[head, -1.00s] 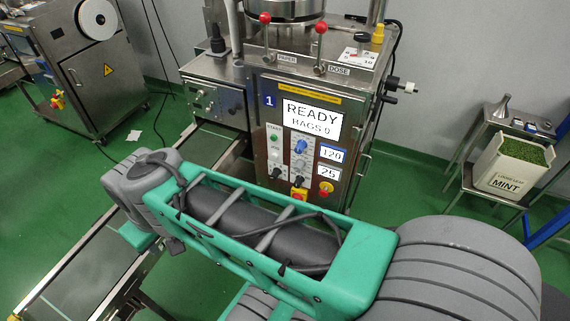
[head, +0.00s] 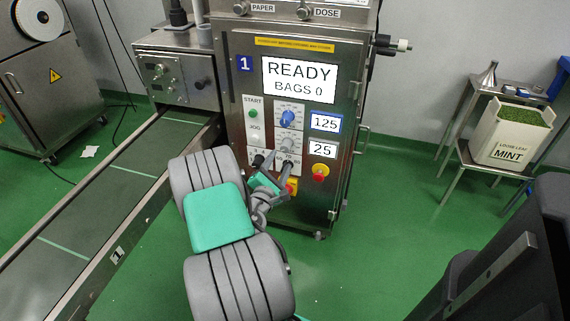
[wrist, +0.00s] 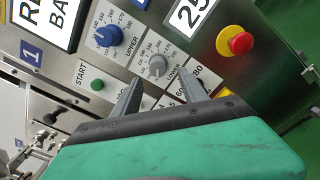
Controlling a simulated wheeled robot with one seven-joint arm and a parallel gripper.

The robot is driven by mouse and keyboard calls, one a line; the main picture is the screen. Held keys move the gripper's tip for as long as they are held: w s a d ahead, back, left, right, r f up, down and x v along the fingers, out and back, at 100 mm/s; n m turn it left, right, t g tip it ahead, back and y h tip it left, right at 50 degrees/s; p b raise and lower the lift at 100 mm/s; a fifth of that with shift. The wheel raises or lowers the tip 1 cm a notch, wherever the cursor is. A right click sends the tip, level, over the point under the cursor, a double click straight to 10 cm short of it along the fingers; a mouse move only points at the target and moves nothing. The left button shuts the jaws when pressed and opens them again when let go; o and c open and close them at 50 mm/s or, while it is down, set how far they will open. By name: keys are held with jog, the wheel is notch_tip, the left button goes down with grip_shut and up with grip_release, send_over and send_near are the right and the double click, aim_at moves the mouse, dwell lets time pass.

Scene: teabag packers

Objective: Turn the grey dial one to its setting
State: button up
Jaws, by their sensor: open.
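The grey dial (head: 288,144) is a small round knob on the steel front panel of the machine marked 1 (head: 315,52), just below the blue dial (head: 288,117). In the wrist view the grey dial (wrist: 157,66) lies just beyond the fingertips, roughly between them, with nothing touching it that I can see. My gripper (head: 278,162) is open and empty, low in front of the panel; its two dark fingers also show in the wrist view (wrist: 154,84). The upper readout (head: 325,123) shows 125 and the lower readout (head: 322,149) shows 25.
A red-and-yellow stop button (head: 321,172) sits right of the dials, and the green start button (head: 253,114) is at left. A conveyor (head: 128,188) runs along the left. A mint bin (head: 510,135) stands on a side table at right, with open green floor before it.

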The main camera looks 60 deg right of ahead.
aim_at(285, 149)
jog(key=d, duration=0.2)
jog(key=w+d, duration=0.1)
jog(key=d, duration=0.4)
jog(key=shift+w+d+r, duration=0.15)
jog(key=shift+d+r, duration=0.05)
jog(key=shift+c, duration=0.4)
grip_shut()
